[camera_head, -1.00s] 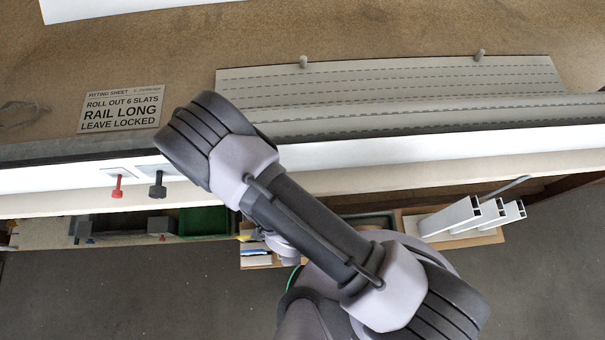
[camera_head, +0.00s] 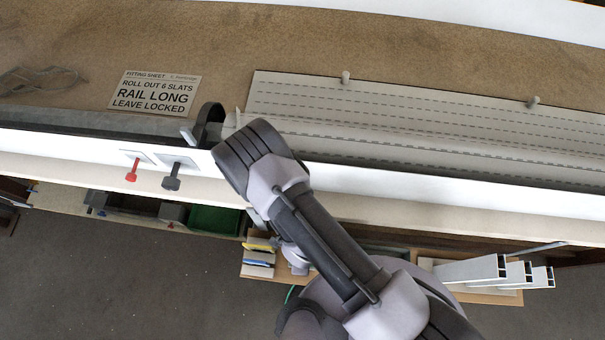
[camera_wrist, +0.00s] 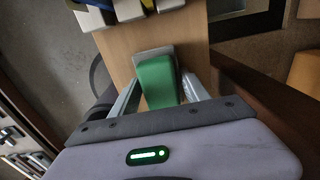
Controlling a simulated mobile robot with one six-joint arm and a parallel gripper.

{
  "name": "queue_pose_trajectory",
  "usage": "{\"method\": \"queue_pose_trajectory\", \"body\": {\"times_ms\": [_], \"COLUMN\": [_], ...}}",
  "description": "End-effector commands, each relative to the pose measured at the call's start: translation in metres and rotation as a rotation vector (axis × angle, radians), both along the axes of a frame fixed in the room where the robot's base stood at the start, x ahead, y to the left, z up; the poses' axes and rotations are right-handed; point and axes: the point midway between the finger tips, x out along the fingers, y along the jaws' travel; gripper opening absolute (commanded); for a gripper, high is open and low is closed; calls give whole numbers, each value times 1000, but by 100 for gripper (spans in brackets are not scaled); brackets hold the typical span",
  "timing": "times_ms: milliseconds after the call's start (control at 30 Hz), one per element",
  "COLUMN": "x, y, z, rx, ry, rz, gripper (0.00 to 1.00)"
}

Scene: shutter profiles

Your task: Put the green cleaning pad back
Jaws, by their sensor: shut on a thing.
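The green cleaning pad (camera_wrist: 157,82) shows in the wrist view, with a grey face at its far end. My gripper (camera_wrist: 161,84) is shut on it, one finger on each side. The pad is over a light wooden surface (camera_wrist: 190,38); I cannot tell whether it touches it. In the head view my arm crosses the bench edge, and neither the pad nor my gripper's fingers can be made out there.
Upright white, yellow and blue items (camera_wrist: 128,10) stand just beyond the pad. In the head view they sit in a wooden holder (camera_head: 257,272) below the bench (camera_head: 420,205). A green bin (camera_head: 213,220) is to the left, white profiles (camera_head: 475,270) to the right.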

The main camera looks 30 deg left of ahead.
Motion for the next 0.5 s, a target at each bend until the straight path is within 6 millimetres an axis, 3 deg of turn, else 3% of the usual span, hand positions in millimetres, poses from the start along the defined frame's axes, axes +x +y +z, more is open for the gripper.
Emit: {"method": "queue_pose_trajectory", "body": {"times_ms": [33, 133, 400, 500], "x": [0, 0, 0, 0], "y": [0, 0, 0, 1], "z": [-2, -1, 0, 10], "rx": [0, 0, 0, 1], "ry": [0, 0, 0, -1], "rz": [0, 0, 0, 0], "gripper": [58, 76, 76, 76]}}
